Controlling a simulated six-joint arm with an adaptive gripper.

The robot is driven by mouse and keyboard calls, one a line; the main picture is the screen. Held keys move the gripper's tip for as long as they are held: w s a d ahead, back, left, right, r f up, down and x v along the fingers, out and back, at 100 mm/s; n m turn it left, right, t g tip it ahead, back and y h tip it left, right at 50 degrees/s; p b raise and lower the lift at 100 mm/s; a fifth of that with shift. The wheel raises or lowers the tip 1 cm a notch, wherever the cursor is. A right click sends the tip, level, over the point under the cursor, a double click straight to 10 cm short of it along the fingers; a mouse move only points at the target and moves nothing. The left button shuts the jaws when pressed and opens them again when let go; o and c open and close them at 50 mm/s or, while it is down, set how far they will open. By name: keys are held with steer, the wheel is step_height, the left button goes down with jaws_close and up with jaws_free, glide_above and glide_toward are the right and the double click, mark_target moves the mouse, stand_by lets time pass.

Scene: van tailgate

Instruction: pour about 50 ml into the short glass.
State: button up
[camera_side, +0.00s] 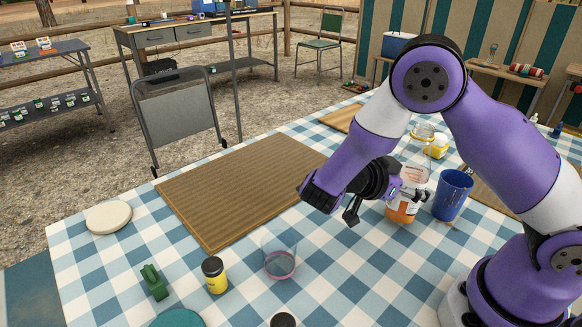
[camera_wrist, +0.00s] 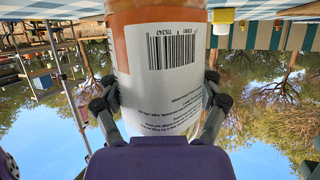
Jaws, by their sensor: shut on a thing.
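A clear short glass (camera_side: 280,262) stands on the checked cloth, front centre in the side view, with a pink layer low inside it. A clear bottle (camera_side: 402,208) with an orange and white label is to the right, beside a blue cup (camera_side: 453,195). My gripper (camera_side: 384,202) is shut on this bottle, which looks upright. In the wrist view the bottle (camera_wrist: 170,75) fills the middle between the fingers (camera_wrist: 160,90), with a barcode label and orange at the picture's top. That view is upside down. I cannot tell whether the bottle touches the table.
A brown ribbed mat (camera_side: 235,195) lies left of my gripper. A black-lidded yellow jar (camera_side: 215,276), a green cactus-like thing (camera_side: 154,283) and a dark-topped jar (camera_side: 284,320) stand near the glass. A cream disc (camera_side: 108,217) lies far left. A yellow jar (camera_side: 437,147) is behind the bottle.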

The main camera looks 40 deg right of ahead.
steer(key=w+a+r+n+t+y, duration=0.6)
steer(key=w+a+r+n+t, duration=0.2)
steer(key=w+r+n+t, duration=0.7)
steer(key=a+f+n+y, duration=0.2)
steer(key=f+n+y, duration=0.2)
steer(key=s+a+f+n+y, duration=0.1)
steer(key=a+f+n+y, duration=0.1)
steer(key=f+n+y, duration=0.2)
steer(key=s+a+f+n+t+y, duration=0.1)
steer(key=a+f+n+y, duration=0.1)
steer(key=f+n+y, duration=0.2)
steer(key=shift+a+f+n+y, duration=0.2)
steer(key=shift+f+n+y, duration=0.2)
steer(key=shift+f+y, duration=0.75)
steer(key=shift+s+a+f+n+g+y, duration=0.15)
steer(key=shift+n+g+y, duration=0.1)
steer(key=shift+n, duration=0.15)
steer(key=shift+s+f+n+g+y, duration=0.1)
steer(key=shift+f+n+g+y, duration=0.1)
steer(key=shift+n, duration=0.2)
steer(key=shift+s+n+g+y, duration=0.25)
steer(key=shift+n+g+y, duration=0.1)
steer(key=shift+n+y, duration=0.25)
steer(key=s+n+g+y, duration=0.1)
steer(key=s+a+n+g+y, duration=0.1)
steer(key=s+n+g, duration=0.1)
steer(key=s+n+g+y, duration=0.1)
steer(key=n+g, duration=0.1)
steer(key=shift+s+a, duration=0.25)
steer(key=shift+s, duration=0.15)
